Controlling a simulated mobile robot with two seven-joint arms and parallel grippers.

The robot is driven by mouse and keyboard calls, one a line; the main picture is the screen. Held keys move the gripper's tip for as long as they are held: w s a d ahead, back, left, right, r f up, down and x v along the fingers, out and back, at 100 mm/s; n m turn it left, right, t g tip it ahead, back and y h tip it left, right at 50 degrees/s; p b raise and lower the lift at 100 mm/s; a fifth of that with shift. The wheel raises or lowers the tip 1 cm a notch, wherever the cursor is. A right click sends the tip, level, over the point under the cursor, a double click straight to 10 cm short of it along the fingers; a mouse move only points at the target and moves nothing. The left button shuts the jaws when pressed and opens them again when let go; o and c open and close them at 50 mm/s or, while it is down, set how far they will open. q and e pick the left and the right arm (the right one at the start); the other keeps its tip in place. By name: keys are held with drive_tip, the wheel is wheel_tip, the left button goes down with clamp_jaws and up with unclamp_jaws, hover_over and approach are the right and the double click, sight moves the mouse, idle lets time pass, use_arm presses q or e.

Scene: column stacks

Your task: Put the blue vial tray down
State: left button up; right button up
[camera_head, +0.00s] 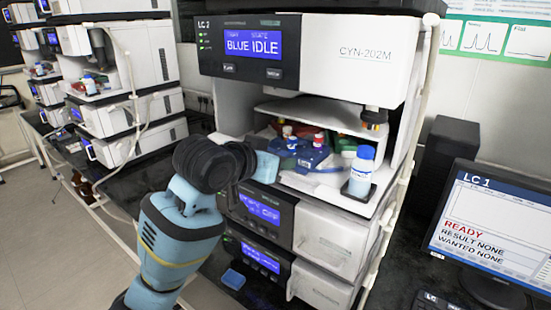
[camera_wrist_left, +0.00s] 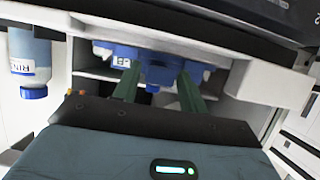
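The blue vial tray (camera_head: 303,152) is in the open bay of the near instrument stack, close to the bay floor. Whether it rests on the floor or hangs just above it is unclear. It carries vials with red and white caps. My left gripper (camera_wrist_left: 158,84) reaches into the bay from the front left; its body also shows in the head view. Its two green fingers stand partly apart, with the tray's blue front part (camera_wrist_left: 154,72) between their tips. The fingertips are partly hidden against the tray. My right gripper is in neither view.
A blue-capped bottle (camera_head: 361,172) stands in the bay right of the tray; it appears upside down in the wrist view (camera_wrist_left: 32,62). A red and green item lies behind the tray. The upper unit (camera_head: 310,52) overhangs the bay. A monitor (camera_head: 492,227) stands at the right.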

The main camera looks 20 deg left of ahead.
use_arm(q)
drive_tip(key=shift+o, duration=0.7)
drive_tip(key=shift+r, duration=0.2)
drive_tip(key=v, duration=1.2)
wheel_tip(320, 180, down, 29)
drive_tip(key=n+g+y, duration=0.1)
drive_tip(key=n+g, duration=0.1)
drive_tip(key=n, duration=0.1)
drive_tip(key=s+a+f+m+g+y, duration=0.1)
drive_tip(key=s+f, duration=2.2)
drive_tip(key=shift+y, duration=0.4)
